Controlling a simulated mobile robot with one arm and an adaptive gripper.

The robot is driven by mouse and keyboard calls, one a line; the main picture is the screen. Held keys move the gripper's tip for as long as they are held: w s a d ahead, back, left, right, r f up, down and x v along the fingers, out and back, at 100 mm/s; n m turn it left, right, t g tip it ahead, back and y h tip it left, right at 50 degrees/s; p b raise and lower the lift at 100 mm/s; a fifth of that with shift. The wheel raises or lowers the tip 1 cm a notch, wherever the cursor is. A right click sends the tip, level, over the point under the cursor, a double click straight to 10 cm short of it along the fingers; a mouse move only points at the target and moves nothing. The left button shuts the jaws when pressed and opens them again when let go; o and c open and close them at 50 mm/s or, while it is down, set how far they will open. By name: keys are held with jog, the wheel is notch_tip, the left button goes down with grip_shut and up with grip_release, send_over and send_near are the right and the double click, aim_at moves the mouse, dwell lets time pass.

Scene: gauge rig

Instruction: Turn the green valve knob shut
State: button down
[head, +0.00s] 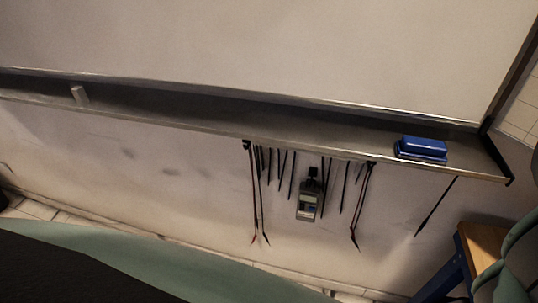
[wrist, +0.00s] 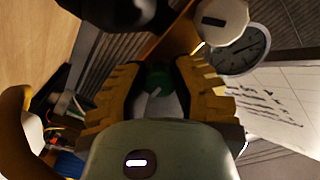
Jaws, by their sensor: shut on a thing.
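The green valve knob (wrist: 157,78) shows in the wrist view between the fingers of my gripper (wrist: 158,70). My gripper has ridged yellow fingers, one on each side of the knob, and is shut on it. Only part of the knob shows; the rest is hidden behind the fingers and the gripper body. A pale bar or handle-like piece lies just below the green in the picture. The knob and my gripper's fingers do not show in the head view.
In the wrist view, a round dial gauge (wrist: 243,50) and a white round cap (wrist: 222,20) sit close right of the fingers. A handwritten white sheet or board (wrist: 268,108) lies beyond. The head view shows a ledge with a blue eraser (head: 422,148) and a hanging meter (head: 308,203).

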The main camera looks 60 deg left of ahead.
jog(key=shift+d+r+m, duration=0.1)
jog(key=shift+m, duration=0.3)
jog(key=c, duration=0.7)
grip_release()
jog(key=shift+v, duration=6)
